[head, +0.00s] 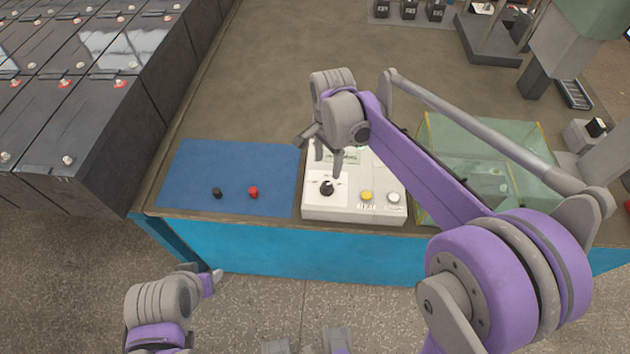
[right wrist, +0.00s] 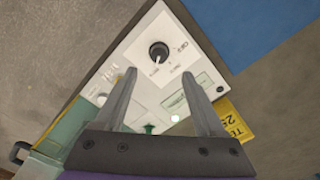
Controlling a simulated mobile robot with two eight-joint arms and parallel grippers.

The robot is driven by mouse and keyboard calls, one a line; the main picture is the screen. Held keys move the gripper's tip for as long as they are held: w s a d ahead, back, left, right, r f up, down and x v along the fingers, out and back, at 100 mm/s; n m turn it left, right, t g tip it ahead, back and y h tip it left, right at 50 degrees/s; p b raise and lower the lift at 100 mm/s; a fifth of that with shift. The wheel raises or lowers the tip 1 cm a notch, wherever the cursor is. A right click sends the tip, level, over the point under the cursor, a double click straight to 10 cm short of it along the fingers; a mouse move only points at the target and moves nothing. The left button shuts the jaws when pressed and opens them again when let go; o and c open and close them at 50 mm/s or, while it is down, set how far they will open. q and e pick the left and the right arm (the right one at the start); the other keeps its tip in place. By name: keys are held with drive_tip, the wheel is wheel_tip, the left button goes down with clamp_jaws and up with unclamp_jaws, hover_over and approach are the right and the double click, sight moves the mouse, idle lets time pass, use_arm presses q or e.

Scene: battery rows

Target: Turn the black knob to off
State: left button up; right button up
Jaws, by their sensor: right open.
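The black knob (head: 327,187) sits on the left part of a white control box (head: 350,212) at the table's front edge. In the right wrist view the knob (right wrist: 158,51) is round, with a pale pointer line, and small labels are printed around it, too small to read surely. My right gripper (head: 320,156) is above the box, behind the knob in the head view. Its fingers (right wrist: 158,76) are spread and empty, and the knob shows beyond their tips, apart from them. My left gripper (head: 212,281) is low at the left, in front of the table; its jaws are unclear.
The box also bears a yellow button (head: 366,196) and a white button (head: 393,197). A blue mat (head: 190,165) with a small black piece (head: 216,193) and a red piece (head: 253,192) lies left. A clear green case (head: 450,150) stands right. Dark batteries (head: 60,110) fill the far left.

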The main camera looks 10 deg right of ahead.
sight(327, 185)
wheel_tip(327, 185, down, 10)
drive_tip(key=shift+r+b, duration=0.1)
drive_tip(key=shift+b, duration=0.2)
clamp_jaws()
idle(0.4)
